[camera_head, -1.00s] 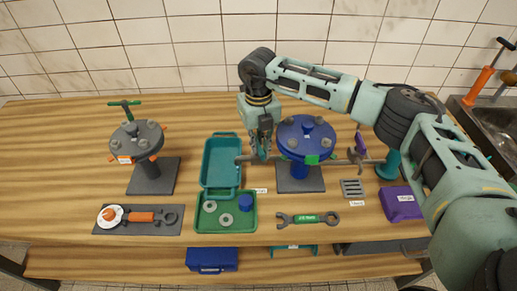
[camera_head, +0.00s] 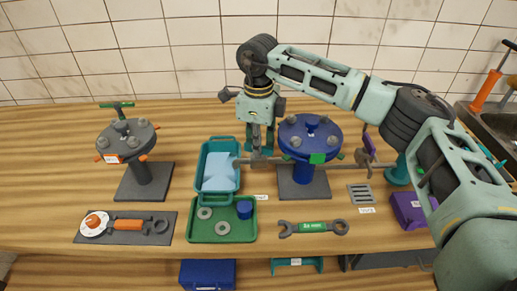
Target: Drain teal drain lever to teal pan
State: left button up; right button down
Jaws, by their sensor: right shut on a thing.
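The teal pan (camera_head: 204,160) sits on the bench left of the blue flanged vessel (camera_head: 309,137), with light blue liquid (camera_head: 221,172) in it. A horizontal grey pipe (camera_head: 285,161) runs from the vessel's side, its left end over the pan's right edge. My right gripper (camera_head: 261,148) points down at this pipe, between pan and vessel, and is shut on the teal drain lever, which is mostly hidden by the fingers. My left gripper is not in view.
In front are a green tray (camera_head: 222,230) with washers and a blue cup, a green-handled wrench (camera_head: 313,228) and a grey grate (camera_head: 360,194). A grey flanged stand (camera_head: 127,141) is at left. My right arm spans the right side. Bare bench lies at the back left.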

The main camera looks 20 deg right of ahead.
jog(key=shift+n+b, duration=0.65)
jog(key=shift+n, duration=1.05)
jog(key=shift+r+n, duration=0.1)
jog(key=shift+n, duration=0.2)
jog(key=c, duration=1.8)
grip_release()
jog(key=shift+c, duration=0.2)
notch_tip(320, 180, up, 12)
